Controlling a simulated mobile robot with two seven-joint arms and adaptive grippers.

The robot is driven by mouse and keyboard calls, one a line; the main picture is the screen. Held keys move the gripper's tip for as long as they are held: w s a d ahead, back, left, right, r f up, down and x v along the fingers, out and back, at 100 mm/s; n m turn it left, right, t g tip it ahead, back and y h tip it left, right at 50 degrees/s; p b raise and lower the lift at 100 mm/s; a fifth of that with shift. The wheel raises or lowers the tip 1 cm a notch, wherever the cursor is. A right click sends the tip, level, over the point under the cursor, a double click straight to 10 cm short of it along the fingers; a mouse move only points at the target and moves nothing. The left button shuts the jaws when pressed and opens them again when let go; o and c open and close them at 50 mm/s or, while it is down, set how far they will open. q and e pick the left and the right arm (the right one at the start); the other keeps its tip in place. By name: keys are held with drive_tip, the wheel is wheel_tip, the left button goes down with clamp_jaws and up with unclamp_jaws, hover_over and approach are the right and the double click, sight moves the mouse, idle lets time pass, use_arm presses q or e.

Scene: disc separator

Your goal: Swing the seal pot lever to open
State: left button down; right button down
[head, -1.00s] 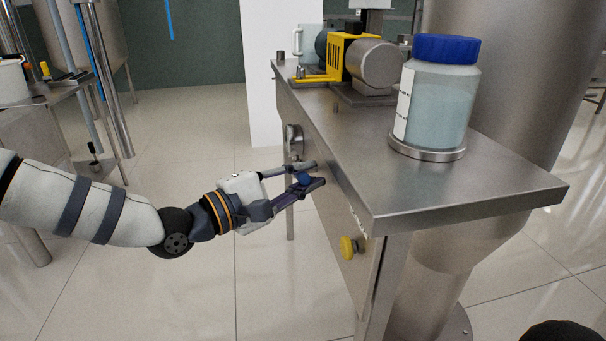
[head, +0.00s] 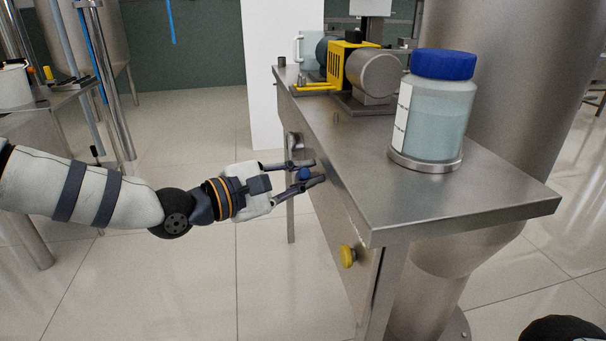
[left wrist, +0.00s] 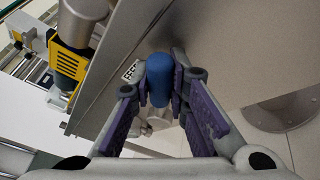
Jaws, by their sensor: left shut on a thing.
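My left gripper (head: 306,173) reaches in from the left to the side of the steel table. Its fingers are shut on a blue lever grip (head: 305,174), which shows as a small rounded end between the fingertips. In the left wrist view the blue grip (left wrist: 159,74) sits between the two purple-padded fingers (left wrist: 160,88). The lever's arm and pivot are mostly hidden, so I cannot tell its exact angle. My right gripper does not show.
The steel table (head: 345,165) carries a blue-capped jar (head: 436,115) and a yellow-and-steel motor unit (head: 362,72). The floor (head: 180,285) left of the table is clear.

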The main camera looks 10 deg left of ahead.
use_arm(q)
drive_tip(key=c, duration=1.8)
unclamp_jaws()
drive_tip(key=shift+r, duration=0.1)
drive_tip(key=v, duration=1.2)
drive_tip(key=shift+c, duration=0.4)
